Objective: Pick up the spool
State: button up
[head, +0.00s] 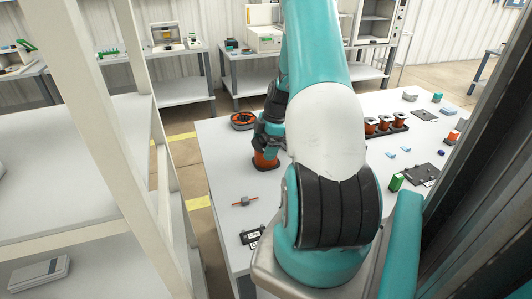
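An orange spool (265,163) stands on the white table, directly below my gripper (266,148). My gripper points down and its fingers reach the top of this spool. The fingers are small, dark and partly hidden by my arm, so I cannot tell whether they are closed on it. Three more orange-brown spools (385,123) stand in a row in a black holder at the right of the table. Another orange spool-like item (453,136) is at the far right edge.
The white table (222,168) has a round black and orange item (243,120) at the back left and a small grey piece with red rod ends (245,202) at the front left. A green item (396,182) and dark plate (421,174) lie at right. A white shelf (110,160) stands at left.

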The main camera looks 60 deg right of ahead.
jog(key=c, duration=0.7)
jog(key=shift+r, duration=0.1)
jog(key=shift+c, duration=0.3)
jog(key=shift+r, duration=0.15)
